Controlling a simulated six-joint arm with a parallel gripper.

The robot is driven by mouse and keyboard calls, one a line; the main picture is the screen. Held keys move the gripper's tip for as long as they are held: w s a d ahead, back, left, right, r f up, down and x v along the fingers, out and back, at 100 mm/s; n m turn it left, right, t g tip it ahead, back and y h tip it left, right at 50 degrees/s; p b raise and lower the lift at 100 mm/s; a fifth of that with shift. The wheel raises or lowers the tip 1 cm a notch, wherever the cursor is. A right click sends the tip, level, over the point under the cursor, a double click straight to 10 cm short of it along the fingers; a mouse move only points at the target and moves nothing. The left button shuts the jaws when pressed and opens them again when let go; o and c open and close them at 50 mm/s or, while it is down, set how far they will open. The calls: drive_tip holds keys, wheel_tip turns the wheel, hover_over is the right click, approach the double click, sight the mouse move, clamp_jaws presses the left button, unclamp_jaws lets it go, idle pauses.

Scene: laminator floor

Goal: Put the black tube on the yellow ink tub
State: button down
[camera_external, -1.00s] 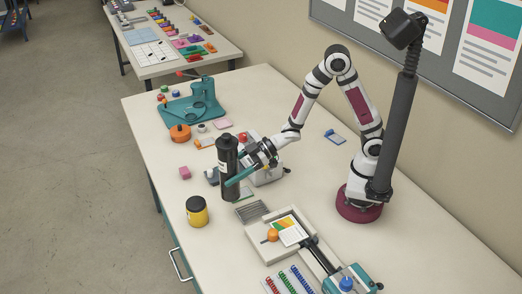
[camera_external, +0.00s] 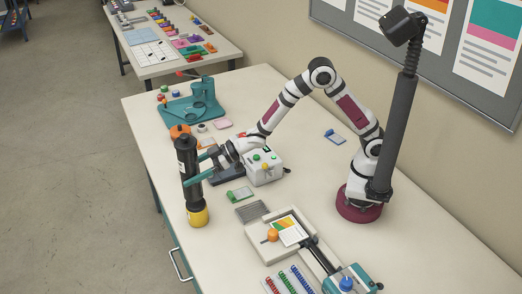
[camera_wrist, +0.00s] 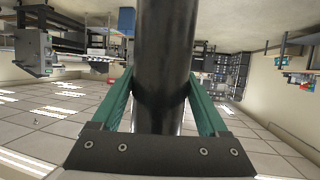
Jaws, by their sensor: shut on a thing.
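The black tube (camera_external: 187,160) is held in my gripper (camera_external: 196,170), whose teal fingers are shut around its side. It looks close to upright, with a slight lean in the outside view. The yellow ink tub (camera_external: 198,217) stands near the table's left edge. The tube's lower end overlaps the tub's dark top in the picture; I cannot tell whether they touch. In the wrist view the tube (camera_wrist: 166,70) fills the space between the two teal fingers (camera_wrist: 165,108), and the tub is not seen.
A grey box with coloured buttons (camera_external: 264,165) stands right of my gripper. A small green item (camera_external: 239,194) and a shallow tray (camera_external: 262,213) lie right of the tub. An orange round item (camera_external: 180,131) and a teal press (camera_external: 192,108) are behind the tube.

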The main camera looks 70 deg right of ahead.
drive_tip(key=shift+f, duration=1.5)
